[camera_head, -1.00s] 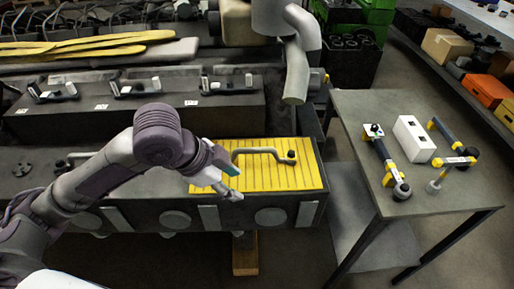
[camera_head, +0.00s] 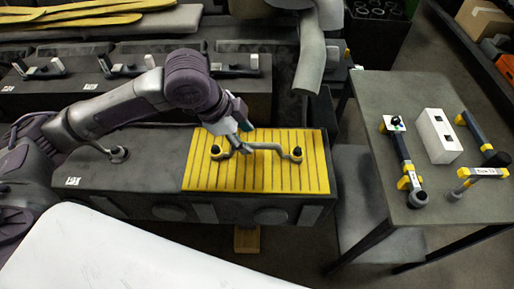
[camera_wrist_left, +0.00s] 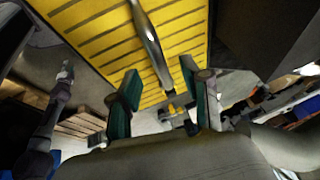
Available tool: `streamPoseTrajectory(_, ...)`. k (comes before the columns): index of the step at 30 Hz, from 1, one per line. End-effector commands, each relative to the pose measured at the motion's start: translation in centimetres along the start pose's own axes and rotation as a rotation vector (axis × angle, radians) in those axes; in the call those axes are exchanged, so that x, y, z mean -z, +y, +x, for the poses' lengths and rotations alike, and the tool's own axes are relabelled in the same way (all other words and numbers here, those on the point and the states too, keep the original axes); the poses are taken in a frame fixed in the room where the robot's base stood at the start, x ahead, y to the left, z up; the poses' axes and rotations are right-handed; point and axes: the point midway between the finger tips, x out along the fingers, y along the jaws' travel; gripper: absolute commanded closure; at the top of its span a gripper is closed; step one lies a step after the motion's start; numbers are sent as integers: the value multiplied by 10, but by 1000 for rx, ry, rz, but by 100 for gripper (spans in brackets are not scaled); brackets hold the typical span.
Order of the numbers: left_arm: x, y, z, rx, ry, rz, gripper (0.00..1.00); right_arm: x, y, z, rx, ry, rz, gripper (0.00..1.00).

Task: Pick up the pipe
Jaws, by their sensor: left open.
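The pipe (camera_head: 265,147) is a thin grey bent tube with a dark ring at each end. It lies on the yellow slatted mat (camera_head: 315,178) on the bench. My left gripper (camera_head: 243,147) is over the left part of the pipe, pointing down. In the left wrist view the two teal-padded fingers (camera_wrist_left: 160,75) are apart, and the shiny pipe (camera_wrist_left: 150,42) runs into the space between them. I cannot tell whether a finger touches it. A dark arm with a pale tip at the left of the wrist view may be my right one; its jaws are unclear.
A grey side table (camera_head: 385,92) at the right holds a white block (camera_head: 438,136) and yellow-and-blue tools (camera_head: 404,160). A bent grey duct (camera_head: 312,60) hangs behind the mat. A dark ledge with small brackets (camera_head: 122,69) runs along the back.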

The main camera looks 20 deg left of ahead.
Motion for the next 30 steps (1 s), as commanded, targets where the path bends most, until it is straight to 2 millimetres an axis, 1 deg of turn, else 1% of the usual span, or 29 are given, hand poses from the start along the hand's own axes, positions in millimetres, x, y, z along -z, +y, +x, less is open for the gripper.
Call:
streamPoseTrajectory(1,0,0,2,-2,-1,0,52,12,2,0,-2,18,0,60)
streamPoseTrajectory(3,1,0,7,-2,-1,0,52,28,4,-3,-5,43,0,60)
streamPoseTrajectory(5,3,0,14,-4,1,0,52,38,5,-6,-6,59,0,60)
streamPoseTrajectory(7,4,0,25,-5,-1,-1,52,43,5,-10,-6,66,1,60)
streamPoseTrajectory(10,5,0,41,-3,-1,-1,52,41,4,-12,-5,62,1,60)
streamPoseTrajectory(13,4,0,51,-1,0,0,52,33,3,-13,-3,50,2,60)
streamPoseTrajectory(18,4,0,55,0,0,1,52,19,0,-13,0,29,2,60)
streamPoseTrajectory(21,4,0,55,0,0,1,52,17,0,-13,0,25,2,60)
streamPoseTrajectory(23,4,0,54,0,0,1,61,17,0,-13,-1,26,2,60)
streamPoseTrajectory(24,4,0,54,0,0,1,67,18,0,-13,-1,26,2,60)
streamPoseTrajectory(30,4,-1,54,1,0,1,100,22,2,-12,-2,32,3,60)
